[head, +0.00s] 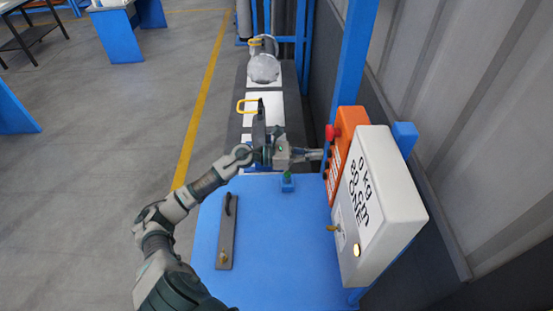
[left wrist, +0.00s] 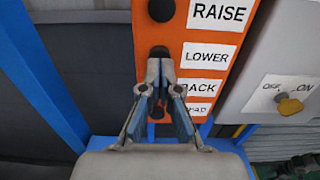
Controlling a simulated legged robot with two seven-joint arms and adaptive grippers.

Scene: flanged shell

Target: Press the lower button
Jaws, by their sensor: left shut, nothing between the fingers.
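The orange control box (head: 345,130) is on the right, by a blue post. In the left wrist view its face (left wrist: 210,70) carries a column of black buttons beside white labels. The lower button (left wrist: 159,51) is black, next to the LOWER label (left wrist: 207,55), below the button for RAISE (left wrist: 161,9). My left gripper (head: 322,154) is shut and empty, its fingers pointing at the box face. In the left wrist view its tips (left wrist: 160,64) appear just below the lower button; I cannot tell whether they touch it. The fingers partly hide the buttons further down. My right gripper is out of view.
A white box (head: 385,190) with a lit yellow lamp and a switch stands right beside the orange box. A red knob (head: 332,132) sticks out of the orange box. A blue table (head: 275,240) holds a grey plate (head: 228,235) with a handle. Grey floor is open at left.

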